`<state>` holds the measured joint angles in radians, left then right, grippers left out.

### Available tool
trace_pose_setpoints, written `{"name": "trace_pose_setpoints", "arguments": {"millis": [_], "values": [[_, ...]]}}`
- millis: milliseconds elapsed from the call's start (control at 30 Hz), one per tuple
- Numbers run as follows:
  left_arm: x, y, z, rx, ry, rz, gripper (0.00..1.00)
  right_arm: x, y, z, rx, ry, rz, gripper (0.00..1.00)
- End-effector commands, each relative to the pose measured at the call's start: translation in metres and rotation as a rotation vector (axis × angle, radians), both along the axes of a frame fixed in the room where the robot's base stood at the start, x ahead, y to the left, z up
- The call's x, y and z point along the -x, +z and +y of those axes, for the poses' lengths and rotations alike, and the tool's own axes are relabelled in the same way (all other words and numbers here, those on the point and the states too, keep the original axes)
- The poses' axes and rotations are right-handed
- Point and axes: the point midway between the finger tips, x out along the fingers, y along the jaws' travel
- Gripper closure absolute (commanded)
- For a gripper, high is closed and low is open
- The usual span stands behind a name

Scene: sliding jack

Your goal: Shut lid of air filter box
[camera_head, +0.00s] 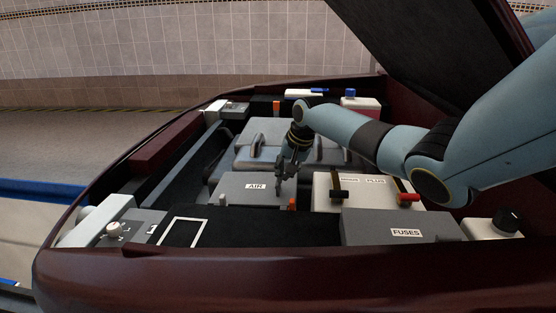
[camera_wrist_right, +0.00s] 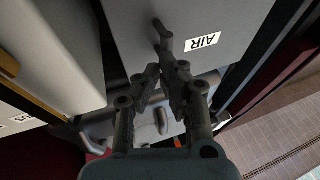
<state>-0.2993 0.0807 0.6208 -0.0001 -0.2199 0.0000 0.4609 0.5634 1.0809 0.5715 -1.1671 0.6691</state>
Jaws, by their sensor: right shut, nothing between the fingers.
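The air filter box has a grey lid marked AIR (camera_head: 238,184), which lies left of the middle in the head view. In the right wrist view the lid (camera_wrist_right: 215,18) fills the top, with a dark lever-like piece at its edge. I cannot tell whether the lid is fully down. My right gripper (camera_head: 285,178) is shut and empty, pointing down at the lid's right side. In the wrist view its fingertips (camera_wrist_right: 163,68) are together near the lid's edge; contact is unclear. My left gripper is not in view.
A white battery (camera_head: 376,188) with black and red clamps stands right of the box. A grey FUSES box (camera_head: 375,228) is in front of it. The grey engine cover (camera_head: 262,135) lies behind. The raised hood (camera_head: 430,50) overhangs at the upper right.

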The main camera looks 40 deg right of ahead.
Motion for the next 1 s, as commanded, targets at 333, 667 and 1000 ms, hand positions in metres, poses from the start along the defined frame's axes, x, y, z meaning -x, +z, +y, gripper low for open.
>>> {"name": "trace_pose_setpoints", "arguments": {"millis": [333,667,1000], "values": [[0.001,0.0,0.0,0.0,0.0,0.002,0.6,0.003,-0.013,-0.001,-0.001,0.002,0.001,1.0],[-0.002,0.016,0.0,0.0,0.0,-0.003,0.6,0.003,0.003,-0.001,0.0,0.003,0.0,1.0],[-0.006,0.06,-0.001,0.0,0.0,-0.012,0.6,0.017,0.067,-0.001,0.008,0.01,-0.005,1.0]]}}
